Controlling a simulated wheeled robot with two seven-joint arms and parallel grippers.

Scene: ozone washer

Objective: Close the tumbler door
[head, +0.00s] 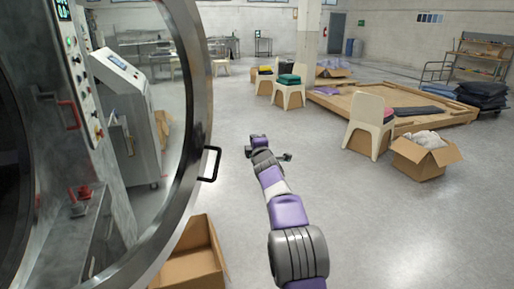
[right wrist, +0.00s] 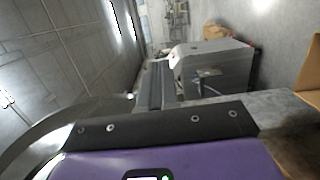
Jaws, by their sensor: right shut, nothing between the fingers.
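The tumbler door (head: 205,60) is a large round glass door with a broad metal rim, standing open at the left of the head view. A black bar handle (head: 216,163) sticks out from the right side of its rim. My right arm reaches up from the bottom centre, and its gripper (head: 285,157) is shut and empty, to the right of the handle with a visible gap in the picture. Its fingers are small and hard to make out. A curved grey rim (right wrist: 45,140), likely the door's, shows at the lower left of the right wrist view. My left gripper is out of view.
A grey control console (head: 130,110) shows through the door glass. The washer's panel (head: 80,80) is at far left. An open cardboard box (head: 195,262) sits below the door. Chairs (head: 370,125) and another box (head: 425,155) stand at right. The floor between is clear.

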